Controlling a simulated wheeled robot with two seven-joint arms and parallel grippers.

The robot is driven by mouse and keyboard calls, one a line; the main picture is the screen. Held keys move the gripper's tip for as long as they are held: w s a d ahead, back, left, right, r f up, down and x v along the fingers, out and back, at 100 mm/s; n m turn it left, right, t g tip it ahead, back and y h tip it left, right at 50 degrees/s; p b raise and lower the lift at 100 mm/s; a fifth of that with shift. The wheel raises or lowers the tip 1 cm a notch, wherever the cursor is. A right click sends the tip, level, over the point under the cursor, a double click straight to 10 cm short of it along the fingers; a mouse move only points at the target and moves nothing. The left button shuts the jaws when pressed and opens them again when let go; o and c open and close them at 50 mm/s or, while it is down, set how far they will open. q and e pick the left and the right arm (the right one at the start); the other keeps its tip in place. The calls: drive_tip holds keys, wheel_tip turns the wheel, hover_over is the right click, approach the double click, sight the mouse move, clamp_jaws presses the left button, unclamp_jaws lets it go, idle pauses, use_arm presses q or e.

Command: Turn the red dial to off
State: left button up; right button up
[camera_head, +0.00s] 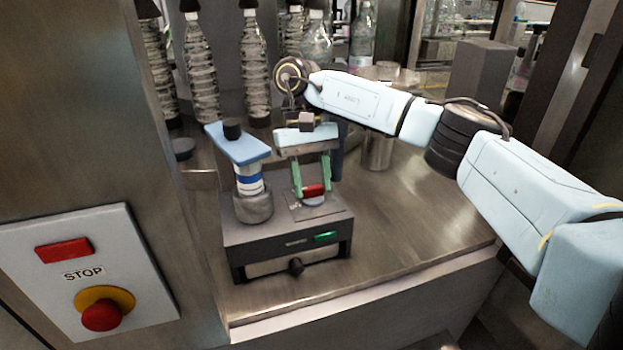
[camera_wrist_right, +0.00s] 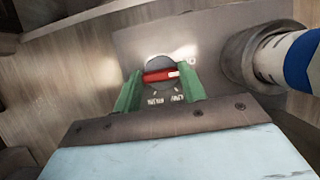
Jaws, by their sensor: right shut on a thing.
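The red dial (camera_head: 314,191) sits on top of a dark grey labeller box (camera_head: 290,222). In the right wrist view the red dial (camera_wrist_right: 160,75) is a red bar with a pale tip at its right end, on a round grey base with markings around it. The bar lies roughly level in that view; the marking words are too blurred to read surely. My right gripper (camera_head: 312,192) points down from above, its green fingers on either side of the bar. It also shows in the right wrist view (camera_wrist_right: 160,92), shut on the red dial. My left gripper is not in view.
A bottle-like part with a blue band (camera_head: 248,180) stands on the box, left of the dial, under a blue arm (camera_head: 237,143). A green switch (camera_head: 325,237) is on the box front. A STOP panel (camera_head: 45,290) is at left. Bottles (camera_head: 255,65) stand behind. The counter at right (camera_head: 420,225) is clear.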

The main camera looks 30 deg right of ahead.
drive_tip(key=o, duration=1)
drive_tip(key=shift+p+v, duration=2.1)
drive_tip(key=shift+v, duration=4.65)
drive_tip(key=shift+w, duration=0.1)
